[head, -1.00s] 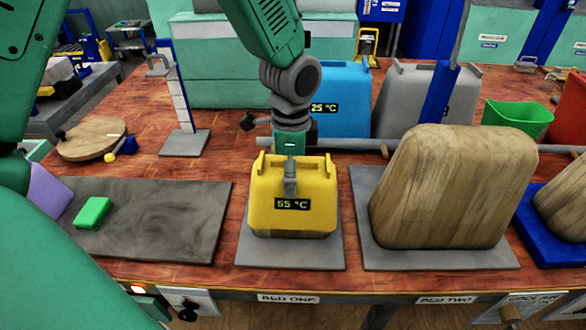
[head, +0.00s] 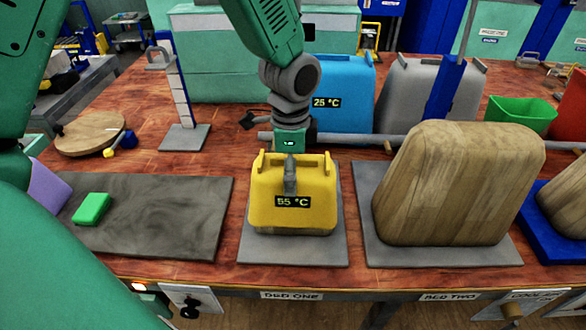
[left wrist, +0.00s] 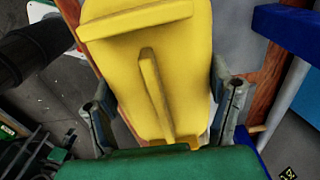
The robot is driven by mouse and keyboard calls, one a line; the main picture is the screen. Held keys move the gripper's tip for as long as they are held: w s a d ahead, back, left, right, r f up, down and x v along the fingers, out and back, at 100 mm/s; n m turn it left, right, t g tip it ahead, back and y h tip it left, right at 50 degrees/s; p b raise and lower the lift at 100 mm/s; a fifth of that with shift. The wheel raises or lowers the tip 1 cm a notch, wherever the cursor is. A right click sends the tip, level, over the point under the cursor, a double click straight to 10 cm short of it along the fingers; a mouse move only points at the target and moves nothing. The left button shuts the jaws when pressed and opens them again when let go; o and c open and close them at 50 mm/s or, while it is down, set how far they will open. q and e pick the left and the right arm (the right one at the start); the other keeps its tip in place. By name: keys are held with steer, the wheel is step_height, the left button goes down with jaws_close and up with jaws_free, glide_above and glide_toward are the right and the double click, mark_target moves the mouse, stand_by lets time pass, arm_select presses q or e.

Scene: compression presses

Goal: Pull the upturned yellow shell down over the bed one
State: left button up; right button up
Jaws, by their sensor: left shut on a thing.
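The yellow shell (head: 292,213) reads 55 °C and stands upright over the grey plate of bed one (head: 291,256). A thin brownish band shows under its lower edge; what is inside is hidden. My left gripper (head: 290,178) comes down on the shell's top from above, one grey finger against its front face. In the left wrist view, the gripper (left wrist: 162,110) has one finger on each side of the yellow shell (left wrist: 150,60), shut on it. My right gripper is not in view.
A wooden block (head: 455,190) stands on bed two's plate to the right. A blue shell (head: 343,90) and a grey shell (head: 405,95) stand behind a grey bar. A green block (head: 92,208) lies on a dark slab (head: 165,225) to the left.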

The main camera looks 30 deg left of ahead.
arm_select(q)
steer(key=o, duration=1.7)
steer(key=shift+a, duration=0.15)
steer(key=shift+d, duration=0.2)
steer(key=shift+r, duration=0.2)
steer(key=r, duration=1.1)
steer(key=shift+a, duration=0.2)
steer(key=shift+r, duration=0.25)
steer(key=shift+d, duration=0.1)
